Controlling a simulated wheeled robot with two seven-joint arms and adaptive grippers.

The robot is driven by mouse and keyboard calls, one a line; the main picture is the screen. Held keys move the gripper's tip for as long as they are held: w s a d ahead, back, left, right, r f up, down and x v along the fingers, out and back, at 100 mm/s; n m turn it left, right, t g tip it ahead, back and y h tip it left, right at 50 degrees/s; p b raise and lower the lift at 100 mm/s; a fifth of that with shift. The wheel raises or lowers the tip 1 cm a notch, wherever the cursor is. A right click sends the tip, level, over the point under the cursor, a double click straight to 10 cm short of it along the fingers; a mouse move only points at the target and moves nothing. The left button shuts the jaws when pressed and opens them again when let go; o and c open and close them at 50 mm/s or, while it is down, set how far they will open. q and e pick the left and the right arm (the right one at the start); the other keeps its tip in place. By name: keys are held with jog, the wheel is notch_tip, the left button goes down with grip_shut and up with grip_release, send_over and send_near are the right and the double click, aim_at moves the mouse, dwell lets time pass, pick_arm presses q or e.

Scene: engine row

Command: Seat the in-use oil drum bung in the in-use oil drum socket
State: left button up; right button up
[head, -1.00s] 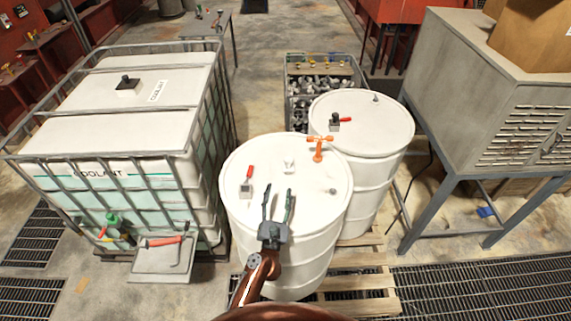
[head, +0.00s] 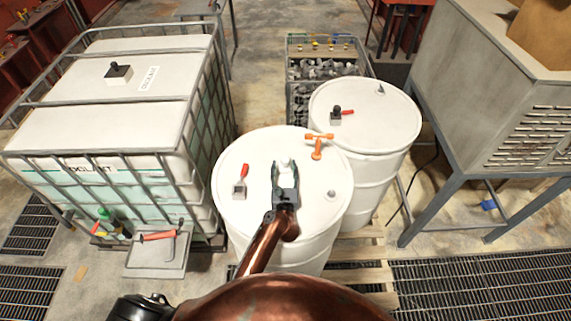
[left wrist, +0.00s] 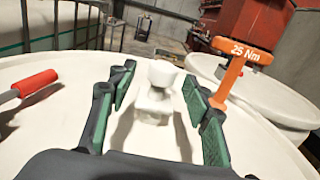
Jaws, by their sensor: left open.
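The near white drum (head: 230,215) stands upright with its lid facing up. A small white piece with a round top on a square base (head: 285,162) stands on the lid; I take it for the bung, perhaps in a holder. It also shows in the left wrist view (left wrist: 158,75). My left gripper (head: 288,168) is open, with its green-padded fingers on either side of this piece and gaps to both sides. In the left wrist view the gripper (left wrist: 158,95) shows empty. A small grey fitting (head: 331,194) sits at the lid's right; I cannot tell whether it is the socket.
An orange T-handled tool (head: 318,147) marked 25 Nm stands close right of the gripper. A second white drum (head: 385,125) stands behind right. A caged coolant tank (head: 110,135) stands left.

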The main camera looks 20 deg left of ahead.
aim_at(285, 164)
pick_arm(q)
jog(key=x, duration=0.3)
jog(key=shift+d+r, duration=0.1)
jog(key=shift+w+p, duration=0.3)
jog(key=shift+w, duration=0.25)
jog(key=c, duration=1.2)
grip_shut()
pick_arm(e)
jog(key=shift+w+r, duration=0.25)
jog(key=shift+w, duration=0.25)
jog(key=shift+w+r, duration=0.25)
jog(key=shift+w, duration=0.25)
